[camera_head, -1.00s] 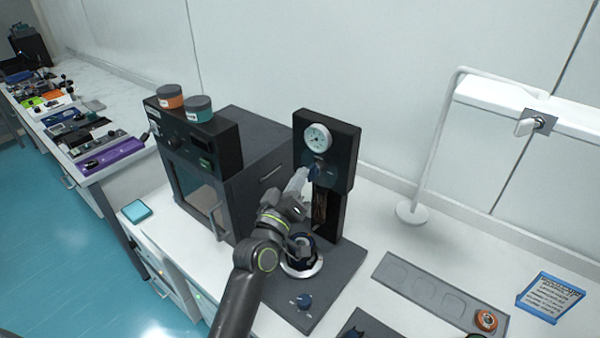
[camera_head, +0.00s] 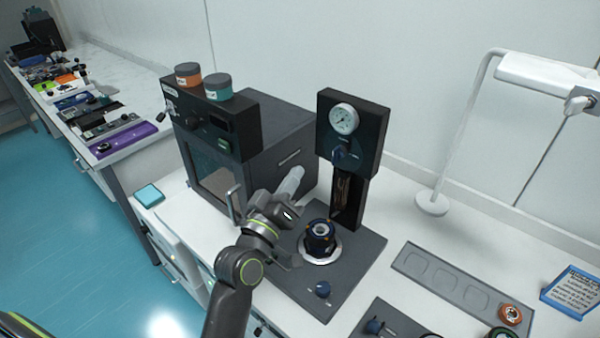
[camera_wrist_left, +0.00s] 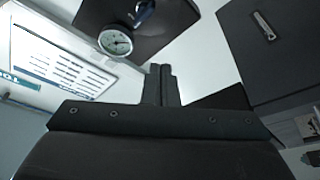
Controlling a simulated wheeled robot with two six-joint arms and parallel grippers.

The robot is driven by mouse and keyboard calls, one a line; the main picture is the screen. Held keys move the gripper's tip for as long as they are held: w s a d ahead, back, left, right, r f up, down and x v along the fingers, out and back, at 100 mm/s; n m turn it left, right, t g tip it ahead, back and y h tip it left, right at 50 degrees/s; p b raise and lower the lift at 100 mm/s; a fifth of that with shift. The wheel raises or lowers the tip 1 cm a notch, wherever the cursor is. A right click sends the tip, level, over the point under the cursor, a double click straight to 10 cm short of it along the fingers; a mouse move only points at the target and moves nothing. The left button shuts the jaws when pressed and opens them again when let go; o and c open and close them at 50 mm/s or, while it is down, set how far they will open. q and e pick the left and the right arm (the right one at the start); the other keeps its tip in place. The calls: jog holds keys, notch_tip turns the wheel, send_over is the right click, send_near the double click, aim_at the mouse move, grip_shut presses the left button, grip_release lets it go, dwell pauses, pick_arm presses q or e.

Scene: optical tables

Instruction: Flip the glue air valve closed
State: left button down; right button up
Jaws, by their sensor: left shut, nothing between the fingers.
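A dark upright panel (camera_head: 370,125) carries a round white gauge (camera_head: 344,119). My right gripper is out of view.
A dark oven-like box (camera_head: 262,140) with two lidded jars on top stands close left of my gripper. A white lamp stand (camera_head: 432,204) stands to the right.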

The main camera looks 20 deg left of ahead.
pick_arm(q)
jog(key=shift+s, duration=0.75)
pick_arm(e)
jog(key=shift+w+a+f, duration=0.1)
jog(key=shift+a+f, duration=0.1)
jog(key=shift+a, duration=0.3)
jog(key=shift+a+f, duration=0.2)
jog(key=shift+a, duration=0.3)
